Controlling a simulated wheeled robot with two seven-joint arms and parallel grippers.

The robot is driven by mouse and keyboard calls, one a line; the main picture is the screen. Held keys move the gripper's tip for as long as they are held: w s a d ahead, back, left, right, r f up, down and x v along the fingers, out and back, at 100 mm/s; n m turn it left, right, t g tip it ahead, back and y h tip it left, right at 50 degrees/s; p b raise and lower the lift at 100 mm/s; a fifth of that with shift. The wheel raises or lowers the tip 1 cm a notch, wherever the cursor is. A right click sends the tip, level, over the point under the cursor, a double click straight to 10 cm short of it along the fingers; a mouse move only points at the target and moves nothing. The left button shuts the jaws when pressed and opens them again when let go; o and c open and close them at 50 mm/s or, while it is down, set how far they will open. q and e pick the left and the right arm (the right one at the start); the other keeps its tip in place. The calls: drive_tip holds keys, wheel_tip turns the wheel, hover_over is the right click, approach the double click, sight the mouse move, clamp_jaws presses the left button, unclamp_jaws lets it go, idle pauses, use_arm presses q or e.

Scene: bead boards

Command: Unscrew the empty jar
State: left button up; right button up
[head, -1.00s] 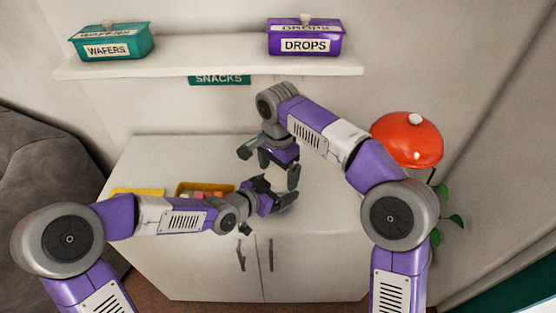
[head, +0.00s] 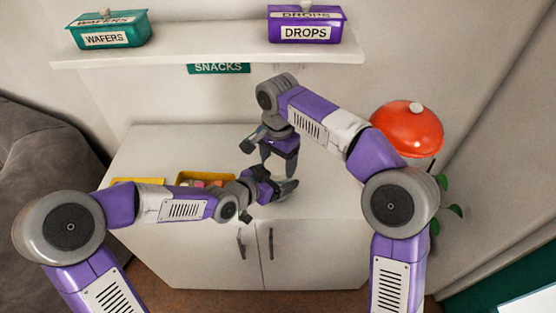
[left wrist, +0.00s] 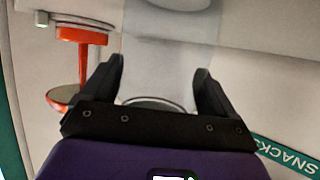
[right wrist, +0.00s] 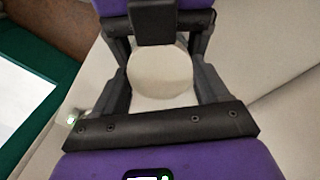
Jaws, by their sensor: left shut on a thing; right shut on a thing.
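The jar (left wrist: 160,75) shows as a clear, pale body between the fingers of my left gripper (left wrist: 160,80) in the left wrist view, with a dark curved rim near the palm. I see nothing inside it. My left gripper (head: 283,184) is shut on it from the left in the head view, above the cabinet top. My right gripper (head: 279,160) points down from above, close over the left one, and is shut on a pale round lid (right wrist: 160,76) in the right wrist view. In the head view the grippers hide the jar and lid.
Yellow trays (head: 206,178) with coloured pieces lie on the white cabinet top (head: 330,205), left of the grippers. A shelf (head: 200,50) above holds a teal WAFERS box (head: 108,32) and a purple DROPS box (head: 306,26).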

drive_tip(key=n, duration=0.5)
drive_tip(key=o, duration=1.2)
drive_tip(key=shift+c, duration=0.2)
drive_tip(key=shift+r, duration=2.3)
drive_tip(key=shift+c, duration=0.3)
wheel_tip(320, 180, up, 2)
drive_tip(key=m, duration=0.4)
drive_tip(key=shift+r, duration=0.1)
drive_tip(key=shift+r+m, duration=0.5)
drive_tip(key=shift+m, duration=0.6)
drive_tip(key=shift+f, duration=3.9)
